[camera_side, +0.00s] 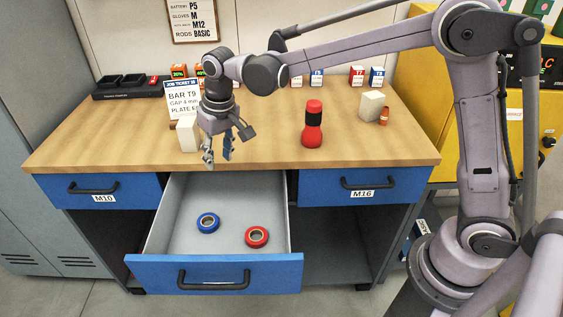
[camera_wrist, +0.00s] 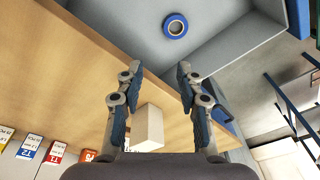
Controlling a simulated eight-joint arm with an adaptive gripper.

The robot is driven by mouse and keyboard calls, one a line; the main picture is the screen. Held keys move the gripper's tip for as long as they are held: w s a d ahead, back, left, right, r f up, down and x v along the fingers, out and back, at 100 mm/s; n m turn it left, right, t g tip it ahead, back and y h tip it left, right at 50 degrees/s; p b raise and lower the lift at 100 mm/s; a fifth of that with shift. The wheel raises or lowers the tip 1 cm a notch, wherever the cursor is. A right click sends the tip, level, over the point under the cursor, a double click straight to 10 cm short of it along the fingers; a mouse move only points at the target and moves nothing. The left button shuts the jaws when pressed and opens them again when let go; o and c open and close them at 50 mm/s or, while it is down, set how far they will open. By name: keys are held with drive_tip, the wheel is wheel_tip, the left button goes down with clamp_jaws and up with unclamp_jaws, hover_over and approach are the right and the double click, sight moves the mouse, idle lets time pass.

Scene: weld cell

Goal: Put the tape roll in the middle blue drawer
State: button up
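The middle blue drawer (camera_side: 215,272) is pulled open below the workbench. A blue tape roll (camera_side: 208,223) and a red tape roll (camera_side: 257,237) lie flat and apart on its grey floor. The blue roll also shows at the top of the wrist view (camera_wrist: 176,26); the red one is out of that view. My gripper (camera_side: 218,157) points down near the bench's front edge, above and behind the rolls. Its two fingers are spread apart with nothing between them, as the wrist view also shows (camera_wrist: 160,70).
A white block (camera_side: 188,134) stands on the bench close beside my gripper. A red bottle (camera_side: 312,124), another pale block (camera_side: 372,106) and a job ticket (camera_side: 182,99) stand farther off. Shut drawers M10 (camera_side: 90,189) and M16 (camera_side: 362,186) flank the open one. The front bench top is mostly clear.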

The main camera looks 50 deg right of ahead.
drive_tip(key=s+d+r+t, duration=0.3)
drive_tip(key=s+d+r, duration=0.3)
drive_tip(key=s+d, duration=0.4)
drive_tip(key=s+d+f+t, duration=0.1)
drive_tip(key=s+d, duration=0.1)
drive_tip(key=s, duration=0.3)
drive_tip(key=s+d+f+t, duration=0.1)
drive_tip(key=s+d+f, duration=0.1)
drive_tip(key=s, duration=0.4)
drive_tip(key=shift+s+h, duration=0.15)
drive_tip(key=shift+h, duration=0.15)
drive_tip(key=shift+d, duration=0.1)
